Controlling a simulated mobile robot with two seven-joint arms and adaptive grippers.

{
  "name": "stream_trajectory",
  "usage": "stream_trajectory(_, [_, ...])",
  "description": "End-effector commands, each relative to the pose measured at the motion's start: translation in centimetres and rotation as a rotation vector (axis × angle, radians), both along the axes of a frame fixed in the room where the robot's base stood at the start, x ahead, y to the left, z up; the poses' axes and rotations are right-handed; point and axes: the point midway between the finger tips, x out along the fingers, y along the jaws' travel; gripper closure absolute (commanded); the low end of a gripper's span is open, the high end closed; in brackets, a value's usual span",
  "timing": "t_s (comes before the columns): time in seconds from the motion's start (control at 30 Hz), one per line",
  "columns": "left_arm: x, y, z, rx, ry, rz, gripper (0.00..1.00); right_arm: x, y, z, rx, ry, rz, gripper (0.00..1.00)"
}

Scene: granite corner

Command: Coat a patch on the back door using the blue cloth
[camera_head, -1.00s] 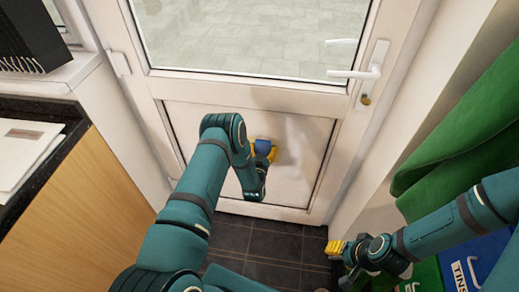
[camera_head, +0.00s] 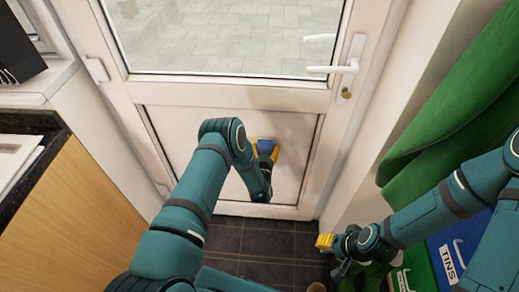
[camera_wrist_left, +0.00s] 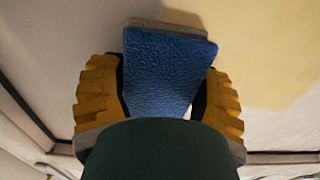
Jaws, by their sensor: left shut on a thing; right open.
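The back door (camera_head: 210,94) is white, with a glass pane above and a lower panel (camera_head: 290,128). My left gripper (camera_head: 265,147) is in front of the lower panel, shut on the blue cloth (camera_head: 263,146). In the left wrist view the blue cloth (camera_wrist_left: 165,75) sits between the yellow fingers, close to the pale panel surface; whether it touches cannot be told. A yellowish area (camera_wrist_left: 265,55) shows on the panel at upper right there. My right gripper (camera_head: 326,242) is open and empty, low at the right, above the floor.
A wooden cabinet with a dark top (camera_head: 60,215) stands at the left. A green cloth (camera_head: 440,110) hangs at the right. Below it are a green bin (camera_head: 416,271) and a blue bin marked TINS (camera_head: 448,258). Dark floor tiles (camera_head: 262,240) lie before the door.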

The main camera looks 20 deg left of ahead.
Motion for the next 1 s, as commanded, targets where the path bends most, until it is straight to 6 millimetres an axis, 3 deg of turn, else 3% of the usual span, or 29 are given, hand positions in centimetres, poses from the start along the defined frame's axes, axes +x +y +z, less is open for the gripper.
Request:
stream_trajectory(0.37, [-0.2, -0.3, 0.0, 0.001, 0.002, 0.0, 0.61, 0.0, 0.0, 0.1, 0.0, 0.0, 0.0, 0.56])
stream_trajectory(1.0, [-5.4, -1.5, 0.0, 0.001, 0.003, 0.0, 0.61, 0.0, 0.0, 2.6, 0.0, 0.0, 0.0, 0.56])
